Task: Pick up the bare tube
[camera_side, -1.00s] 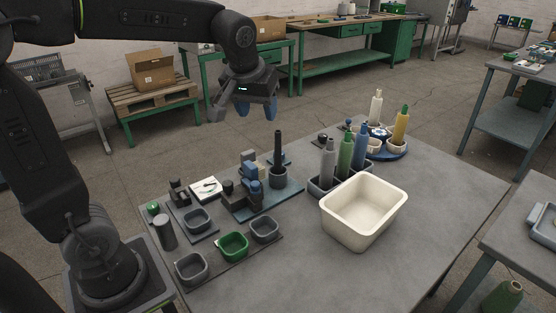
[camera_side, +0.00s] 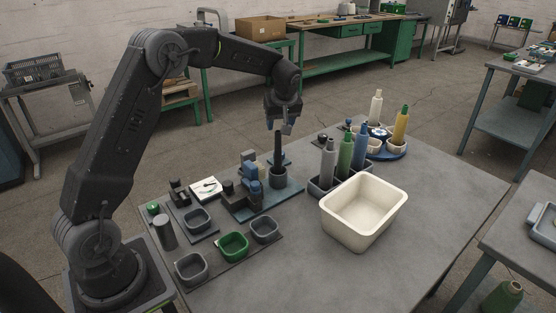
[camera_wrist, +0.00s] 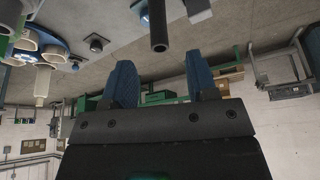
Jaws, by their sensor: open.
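My gripper (camera_side: 281,127) is open and empty, pointing down close above the tube's top. In the wrist view my two blue fingers (camera_wrist: 160,78) are apart, and the tube's end lies beyond their tips, roughly in line with the gap. I cannot tell the exact gap between tube and fingers.
A cream bin (camera_side: 363,211) stands to the right. A rack (camera_side: 322,187) with several wound cones is beside the winder. A blue round stand (camera_side: 390,153) holds more cones. A green cup (camera_side: 233,245) and grey cups are at the front left. The table's front right is clear.

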